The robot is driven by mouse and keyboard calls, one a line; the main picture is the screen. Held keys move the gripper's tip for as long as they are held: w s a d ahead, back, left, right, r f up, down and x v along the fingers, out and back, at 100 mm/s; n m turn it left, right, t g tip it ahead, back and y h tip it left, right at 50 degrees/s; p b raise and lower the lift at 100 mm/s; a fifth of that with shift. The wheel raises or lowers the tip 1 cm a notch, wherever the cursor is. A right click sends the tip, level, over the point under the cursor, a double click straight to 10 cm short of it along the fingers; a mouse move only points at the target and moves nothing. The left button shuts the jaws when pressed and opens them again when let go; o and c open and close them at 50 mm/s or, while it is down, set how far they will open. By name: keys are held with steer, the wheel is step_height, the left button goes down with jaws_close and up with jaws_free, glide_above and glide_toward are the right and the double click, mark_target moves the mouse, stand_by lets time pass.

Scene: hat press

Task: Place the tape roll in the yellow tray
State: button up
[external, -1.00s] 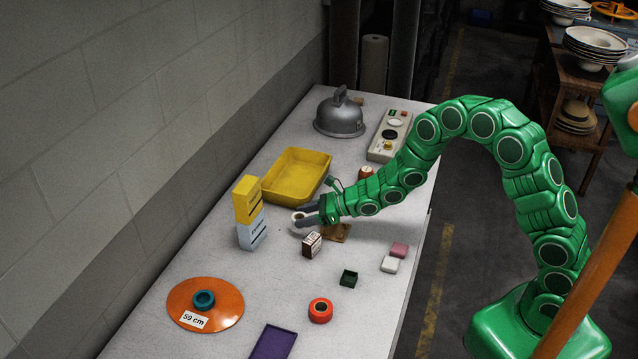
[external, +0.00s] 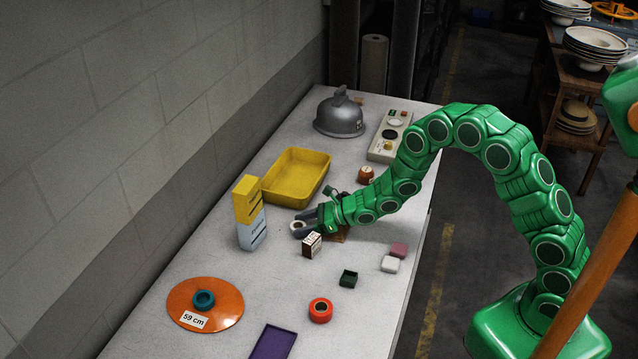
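The yellow tray (external: 325,179) lies just behind, up the picture, and looks empty. An orange-red ring (external: 320,311), also like a tape roll, lies nearer the front.
A yellow box (external: 247,199) on a light blue box (external: 252,231) stands left of my gripper. A small brown-and-white box (external: 312,245) is close in front. A grey domed press (external: 339,116) and a control panel (external: 388,142) stand at the back. An orange disc (external: 222,299) lies front left.

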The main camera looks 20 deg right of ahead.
steer(key=shift+o, duration=1.2)
steer(key=shift+r, duration=0.1)
steer(key=shift+d+r, duration=0.1)
steer(key=shift+r, duration=0.05)
steer(key=v, duration=1.1)
steer(key=shift+s+d+r, duration=0.2)
steer(key=shift+d, duration=0.1)
